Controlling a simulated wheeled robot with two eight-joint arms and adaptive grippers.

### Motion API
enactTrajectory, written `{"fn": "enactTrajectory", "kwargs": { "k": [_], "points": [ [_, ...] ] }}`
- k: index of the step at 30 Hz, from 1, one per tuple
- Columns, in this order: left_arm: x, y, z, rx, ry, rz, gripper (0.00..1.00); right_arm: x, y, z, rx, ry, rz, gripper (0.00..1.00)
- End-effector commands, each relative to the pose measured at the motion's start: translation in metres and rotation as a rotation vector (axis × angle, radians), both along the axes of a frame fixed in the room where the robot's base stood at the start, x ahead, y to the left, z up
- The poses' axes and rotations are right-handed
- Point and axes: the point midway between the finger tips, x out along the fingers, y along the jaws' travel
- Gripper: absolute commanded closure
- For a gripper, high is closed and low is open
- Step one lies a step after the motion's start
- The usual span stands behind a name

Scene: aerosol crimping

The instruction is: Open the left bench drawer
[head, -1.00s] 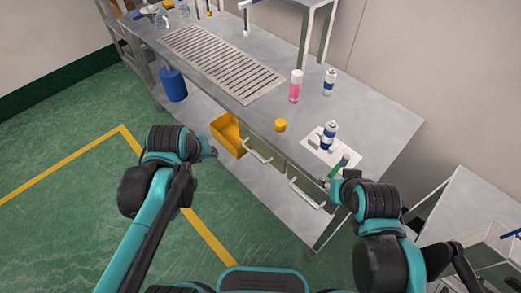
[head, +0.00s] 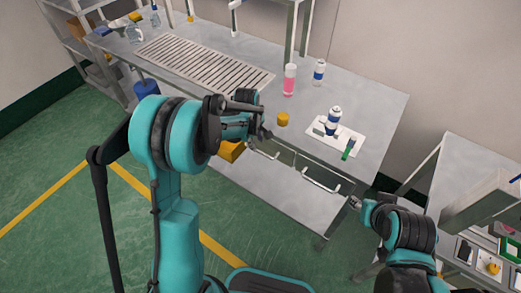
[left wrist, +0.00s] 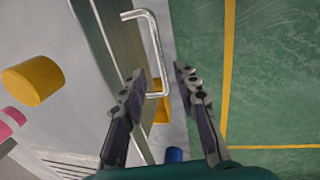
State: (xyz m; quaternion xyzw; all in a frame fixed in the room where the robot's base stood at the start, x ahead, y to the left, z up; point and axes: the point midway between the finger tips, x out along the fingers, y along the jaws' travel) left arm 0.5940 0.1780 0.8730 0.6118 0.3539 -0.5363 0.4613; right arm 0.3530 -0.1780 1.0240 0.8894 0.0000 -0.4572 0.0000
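The bench (head: 355,95) has two drawers side by side under its front edge, each with a pale bar handle. The left drawer's handle (head: 264,154) is partly hidden by my left gripper (head: 262,133). In the left wrist view a bar handle (left wrist: 153,45) stands out from the drawer front, which looks shut. My left gripper (left wrist: 161,72) is open there, its fingers on either side of the handle's near end; contact does not show. My right gripper (head: 354,202) is at the bench's right front corner, below the right drawer's handle (head: 322,182); its fingers are too small to read.
A yellow cap (head: 283,119), a pink cylinder (head: 289,80), a blue-white can (head: 319,72) and a white plate (head: 350,148) with another can stand on the bench. A yellow bin (head: 230,151) is below. A side table (head: 450,170) is at right. Green floor is open.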

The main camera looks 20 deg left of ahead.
Motion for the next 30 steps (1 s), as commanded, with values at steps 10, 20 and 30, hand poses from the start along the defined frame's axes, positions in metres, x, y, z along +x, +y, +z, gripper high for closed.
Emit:
{"fn": "enactTrajectory", "kwargs": {
  "k": [10,20,30],
  "points": [
    [0.009,-0.003,-0.051,0.001,-0.002,-0.002,0.69,0.000,0.000,-0.020,0.000,0.000,0.000,0.60],
    [0.010,-0.004,-0.056,0.001,-0.002,-0.003,0.69,0.000,0.000,-0.021,0.000,0.000,0.000,0.60],
    [0.010,-0.004,-0.056,0.001,-0.002,-0.003,1.00,0.000,0.000,-0.021,0.000,0.000,0.000,0.60]
  ]
}}
